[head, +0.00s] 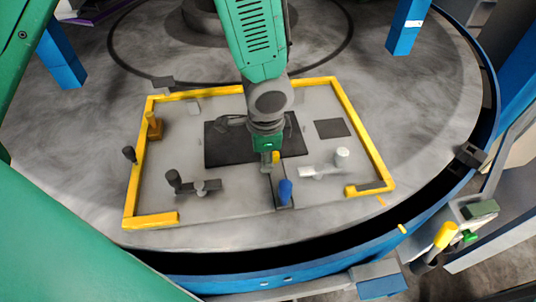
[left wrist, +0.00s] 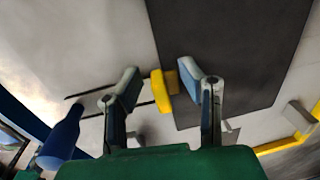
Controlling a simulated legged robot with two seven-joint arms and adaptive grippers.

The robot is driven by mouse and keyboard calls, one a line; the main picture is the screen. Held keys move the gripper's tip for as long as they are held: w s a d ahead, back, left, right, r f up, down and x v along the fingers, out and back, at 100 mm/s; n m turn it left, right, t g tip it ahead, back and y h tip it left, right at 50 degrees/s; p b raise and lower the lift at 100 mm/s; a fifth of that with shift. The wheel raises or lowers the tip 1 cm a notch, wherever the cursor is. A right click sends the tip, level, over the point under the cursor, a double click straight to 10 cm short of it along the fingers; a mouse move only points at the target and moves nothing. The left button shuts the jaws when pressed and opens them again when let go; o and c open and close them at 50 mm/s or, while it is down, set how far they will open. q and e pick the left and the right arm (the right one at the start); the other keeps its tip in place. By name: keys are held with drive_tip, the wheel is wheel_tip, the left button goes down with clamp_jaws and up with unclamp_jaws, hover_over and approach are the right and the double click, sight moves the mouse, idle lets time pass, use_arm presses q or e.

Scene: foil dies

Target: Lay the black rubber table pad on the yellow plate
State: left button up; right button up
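A large flat black sheet (head: 222,155) lies on a grey board (head: 235,192) with a broken yellow border (head: 148,158). A smaller dark square (head: 333,128) lies to its right. I cannot tell which is the rubber pad. No solid yellow plate can be made out. My left gripper (head: 267,156) is over the sheet's front edge and hides part of it. In the left wrist view, the gripper (left wrist: 160,78) has its fingers apart. A small yellow block (left wrist: 160,90) shows between them, nearer the right finger; contact is unclear. The dark sheet (left wrist: 230,45) shows beyond. My right gripper is not in view.
A blue upright handle (head: 285,191) stands just in front of the gripper, also in the left wrist view (left wrist: 62,135).

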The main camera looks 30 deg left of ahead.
use_arm(q)
drive_tip(key=shift+w+d+r, duration=0.1)
drive_tip(key=shift+d+r, duration=0.1)
drive_tip(key=shift+d, duration=0.05)
wheel_tip(320, 180, up, 11)
drive_tip(key=s, duration=0.1)
drive_tip(key=shift+d+r, duration=0.15)
drive_tip(key=shift+r, duration=0.05)
